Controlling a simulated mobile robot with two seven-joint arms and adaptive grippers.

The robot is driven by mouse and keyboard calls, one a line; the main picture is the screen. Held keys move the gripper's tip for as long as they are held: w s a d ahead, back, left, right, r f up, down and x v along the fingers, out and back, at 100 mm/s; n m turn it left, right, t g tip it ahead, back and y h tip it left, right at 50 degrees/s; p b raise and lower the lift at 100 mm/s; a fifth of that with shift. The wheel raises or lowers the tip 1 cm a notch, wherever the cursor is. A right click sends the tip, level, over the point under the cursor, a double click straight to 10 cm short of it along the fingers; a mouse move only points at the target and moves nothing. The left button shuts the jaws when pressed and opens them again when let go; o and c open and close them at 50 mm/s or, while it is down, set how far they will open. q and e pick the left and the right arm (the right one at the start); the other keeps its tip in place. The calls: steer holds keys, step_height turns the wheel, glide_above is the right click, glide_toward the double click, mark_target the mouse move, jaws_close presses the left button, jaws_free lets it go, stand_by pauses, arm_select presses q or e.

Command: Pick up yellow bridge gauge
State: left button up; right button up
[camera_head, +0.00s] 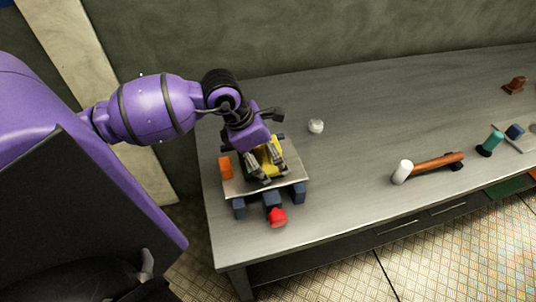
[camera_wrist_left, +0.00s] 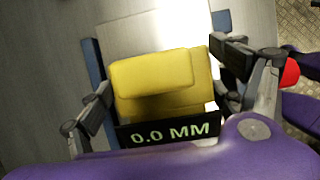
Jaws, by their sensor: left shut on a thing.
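The yellow bridge gauge (camera_wrist_left: 155,82) is a yellow block with a black display reading "0.0 MM" in the left wrist view. In the head view the gauge (camera_head: 274,150) shows in part under my left gripper. My left gripper (camera_head: 262,168) is shut on the gauge, with one finger on each side of it in the wrist view (camera_wrist_left: 170,90). The gauge is over a light metal plate (camera_head: 291,178) carried on dark blue blocks. I cannot tell whether it touches the plate. My right gripper is not in view.
An orange block (camera_head: 226,168) stands at the plate's left edge, and a red knob (camera_head: 277,217) sits at its front. A small white round object (camera_head: 316,126) lies behind it. A mallet (camera_head: 434,166) and a teal cylinder (camera_head: 493,141) lie to the right. The table's middle is clear.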

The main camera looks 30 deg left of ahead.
arm_select(q)
steer(key=shift+w+r, duration=0.1)
steer(key=shift+r, duration=0.55)
steer(key=s+a+r, duration=0.2)
steer(key=s+r, duration=0.3)
steer(key=s, duration=0.1)
steer(key=s+a+r+p, duration=0.1)
steer(key=s+a+r, duration=0.2)
steer(key=s+r, duration=0.3)
steer(key=shift+s+a+r, duration=0.3)
steer(key=shift+s, duration=0.15)
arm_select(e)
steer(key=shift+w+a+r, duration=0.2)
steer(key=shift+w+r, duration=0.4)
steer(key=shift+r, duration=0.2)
